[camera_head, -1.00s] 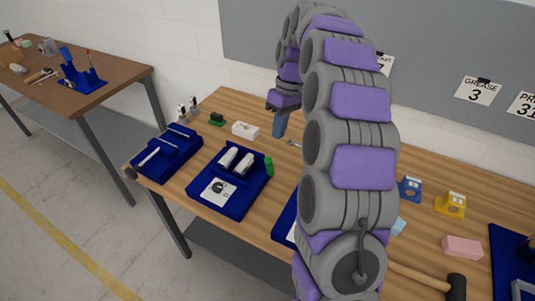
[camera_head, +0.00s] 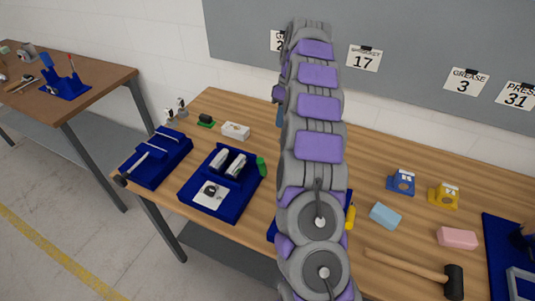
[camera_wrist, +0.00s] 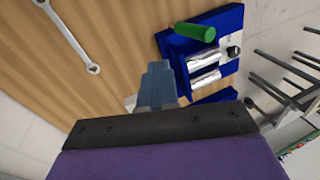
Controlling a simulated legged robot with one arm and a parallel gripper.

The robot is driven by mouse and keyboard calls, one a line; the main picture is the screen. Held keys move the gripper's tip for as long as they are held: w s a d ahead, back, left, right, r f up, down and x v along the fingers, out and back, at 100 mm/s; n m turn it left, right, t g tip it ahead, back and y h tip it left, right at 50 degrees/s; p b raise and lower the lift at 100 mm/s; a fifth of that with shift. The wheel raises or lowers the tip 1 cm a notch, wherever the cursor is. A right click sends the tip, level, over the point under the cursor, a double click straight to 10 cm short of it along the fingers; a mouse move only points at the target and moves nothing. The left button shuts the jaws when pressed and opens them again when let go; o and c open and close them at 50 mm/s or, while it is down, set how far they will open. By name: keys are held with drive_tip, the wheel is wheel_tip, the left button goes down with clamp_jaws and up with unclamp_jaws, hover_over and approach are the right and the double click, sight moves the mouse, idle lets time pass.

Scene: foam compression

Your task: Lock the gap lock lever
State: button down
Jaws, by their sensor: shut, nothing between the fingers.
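A blue fixture (camera_head: 207,211) stands left of centre on the wooden bench. In the wrist view, the green handle (camera_wrist: 195,31) lies across the fixture's end, above the cylinders (camera_wrist: 204,57). My gripper (camera_wrist: 158,70) is shut and empty, apart from the handle in that picture. In the head view my arm hides most of it.
A smaller blue tray (camera_head: 155,163) is left of the fixture. A white box (camera_head: 236,130) is behind it. A wrench (camera_wrist: 72,35) lies on the bench. A blue block (camera_head: 385,215), pink block (camera_head: 457,238) and mallet (camera_head: 420,268) are on the right. Another blue fixture is partly behind my arm.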

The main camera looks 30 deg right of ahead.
sight(262, 169)
drive_tip(key=s+a+f+b, duration=0.2)
drive_tip(key=a+f+b, duration=0.2)
drive_tip(key=f, duration=0.6)
drive_tip(key=shift+s+a+f, duration=0.35)
drive_tip(key=shift+s+a, duration=0.05)
drive_tip(key=shift+a, duration=0.85)
